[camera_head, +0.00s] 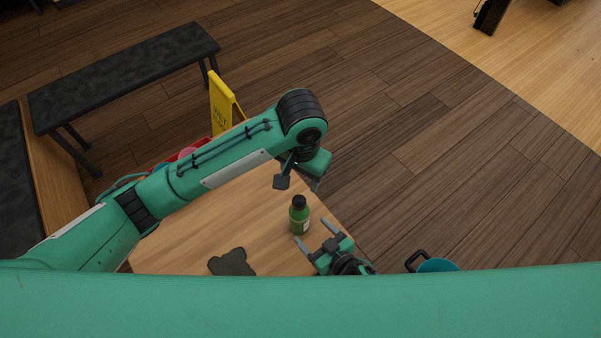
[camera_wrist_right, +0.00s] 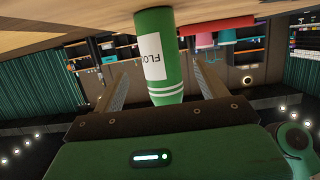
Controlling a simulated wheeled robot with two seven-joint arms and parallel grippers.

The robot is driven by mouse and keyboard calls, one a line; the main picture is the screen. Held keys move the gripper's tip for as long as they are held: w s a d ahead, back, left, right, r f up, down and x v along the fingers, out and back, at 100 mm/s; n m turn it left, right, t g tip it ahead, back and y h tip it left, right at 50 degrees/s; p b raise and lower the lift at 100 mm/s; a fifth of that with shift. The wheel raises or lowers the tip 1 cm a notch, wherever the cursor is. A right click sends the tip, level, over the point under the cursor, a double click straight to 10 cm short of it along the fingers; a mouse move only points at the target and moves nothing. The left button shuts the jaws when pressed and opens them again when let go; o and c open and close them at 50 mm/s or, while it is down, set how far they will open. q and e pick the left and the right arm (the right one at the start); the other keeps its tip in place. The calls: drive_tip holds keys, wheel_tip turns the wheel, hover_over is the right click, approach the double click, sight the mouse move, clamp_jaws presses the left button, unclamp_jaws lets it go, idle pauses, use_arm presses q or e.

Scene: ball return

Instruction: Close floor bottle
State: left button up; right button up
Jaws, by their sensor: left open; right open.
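A green bottle (camera_head: 299,220) with a white label stands upright on the wooden table (camera_head: 180,235). A dark cap (camera_head: 299,201) sits on its top; I cannot tell how tight it is. My left gripper (camera_head: 299,184) is open and empty, pointing down just beyond the bottle in the head view. My right gripper (camera_head: 312,232) is open, low beside the bottle, its fingers toward it. In the right wrist view the bottle (camera_wrist_right: 155,50) appears upside down between the two open fingers, with a gap on both sides. Its cap is hidden there.
A dark bear-shaped mat (camera_head: 231,262) lies on the table, left of the bottle. A red container (camera_head: 163,166), partly behind my left arm, is at the far side. A yellow wet-floor sign (camera_head: 222,103), a bench (camera_head: 125,75) and a blue bucket (camera_head: 438,265) stand around the table.

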drive_tip(key=v, duration=0.6)
drive_tip(key=shift+s, duration=0.2)
drive_tip(key=shift+d, duration=0.15)
